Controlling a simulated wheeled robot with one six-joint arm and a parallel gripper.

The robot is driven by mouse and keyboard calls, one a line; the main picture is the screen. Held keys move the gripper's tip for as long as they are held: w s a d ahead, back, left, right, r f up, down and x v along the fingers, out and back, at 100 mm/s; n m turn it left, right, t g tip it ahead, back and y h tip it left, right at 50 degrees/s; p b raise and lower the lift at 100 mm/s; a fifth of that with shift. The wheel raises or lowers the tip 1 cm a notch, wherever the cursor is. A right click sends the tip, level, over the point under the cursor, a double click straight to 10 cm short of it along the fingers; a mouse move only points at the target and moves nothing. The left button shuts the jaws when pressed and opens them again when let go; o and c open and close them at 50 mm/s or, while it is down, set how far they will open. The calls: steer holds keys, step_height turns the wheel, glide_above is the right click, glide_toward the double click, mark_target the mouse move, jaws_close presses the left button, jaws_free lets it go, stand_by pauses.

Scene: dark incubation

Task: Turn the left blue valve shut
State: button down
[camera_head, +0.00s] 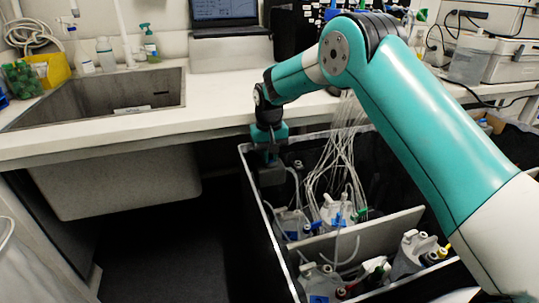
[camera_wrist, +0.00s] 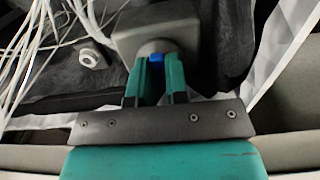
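My gripper (camera_head: 268,152) reaches down at the far left corner of the black crate, its fingers pointing at a grey block (camera_head: 271,176). In the wrist view, the two teal fingers of my gripper (camera_wrist: 158,66) stand on either side of a small blue valve handle (camera_wrist: 157,58). The blue fills the narrow gap between the fingertips, in front of a round grey boss on the grey block (camera_wrist: 130,40). The fingers hide most of the handle, so its turn angle cannot be told. In the head view the handle is hidden by the gripper.
The white-edged crate (camera_head: 262,205) holds several bottles, white tubes (camera_head: 340,150) and a light divider (camera_head: 355,240). The bench edge (camera_head: 120,147) runs close behind and left of my gripper. A sink (camera_head: 110,100) and a laptop (camera_head: 225,12) are on the bench.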

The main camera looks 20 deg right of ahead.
steer(key=shift+r+m+p, duration=0.15)
steer(key=shift+m+p, duration=0.25)
steer(key=shift+p, duration=0.05)
steer(key=shift+m, duration=0.4)
steer(key=c, duration=1.1)
jaws_free()
step_height(320, 180, up, 17)
steer(key=p, duration=0.1)
steer(key=shift+p, duration=0.3)
steer(key=shift+r, duration=0.1)
steer(key=shift+c, duration=0.2)
